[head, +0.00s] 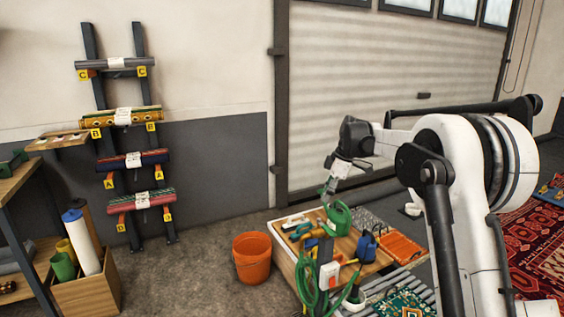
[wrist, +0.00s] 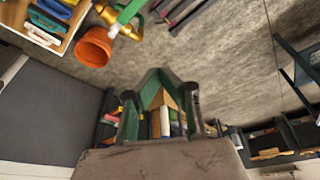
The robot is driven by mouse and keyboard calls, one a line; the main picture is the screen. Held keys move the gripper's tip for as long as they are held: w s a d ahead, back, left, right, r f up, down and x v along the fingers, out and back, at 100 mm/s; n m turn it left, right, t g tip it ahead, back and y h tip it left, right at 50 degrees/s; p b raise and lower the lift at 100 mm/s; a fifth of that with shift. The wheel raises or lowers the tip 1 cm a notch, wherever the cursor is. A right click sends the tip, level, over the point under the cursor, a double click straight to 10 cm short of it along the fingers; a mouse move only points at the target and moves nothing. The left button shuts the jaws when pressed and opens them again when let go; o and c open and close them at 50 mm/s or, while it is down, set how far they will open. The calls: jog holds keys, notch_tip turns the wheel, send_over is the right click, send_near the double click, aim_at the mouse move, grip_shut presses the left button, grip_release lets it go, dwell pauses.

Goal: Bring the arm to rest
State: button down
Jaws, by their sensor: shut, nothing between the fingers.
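My white arm rises at the right of the head view and reaches left over the low wooden workbench (head: 287,262). My gripper (head: 327,192) hangs from its end, above the bench's back left part and close to a green watering can (head: 340,217). I cannot tell from the head view whether it touches the can. In the wrist view my gripper (wrist: 158,75) has its green fingers together at the tips, with nothing held. Through the gap between them show distant wooden and white things.
An orange bucket (head: 252,258) stands on the floor left of the bench, also in the wrist view (wrist: 95,47). A rack with rolled rugs (head: 125,117) stands at the wall. A crate with rolls (head: 88,294) is at left. Bare floor (head: 195,275) lies between. A red rug (head: 530,245) is at right.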

jog(key=s+r+m+t+h, duration=0.1)
jog(key=s+r+m, duration=0.25)
jog(key=s, duration=0.45)
jog(key=s+d+r+m+t, duration=0.1)
jog(key=s+r+m, duration=0.1)
jog(key=s+r, duration=0.35)
jog(key=s+r+m+t+h, duration=0.1)
jog(key=s+r+m, duration=0.2)
jog(key=s, duration=0.6)
jog(key=s+d+f+m+t, duration=0.1)
jog(key=s+f+m, duration=0.3)
jog(key=s, duration=0.8)
jog(key=s+d+f+m+t+h, duration=0.1)
jog(key=s+f, duration=0.4)
jog(key=s, duration=0.8)
jog(key=m+t, duration=0.1)
jog(key=m, duration=0.1)
jog(key=shift+f+m, duration=0.15)
jog(key=shift+m, duration=0.2)
jog(key=shift+s, duration=0.1)
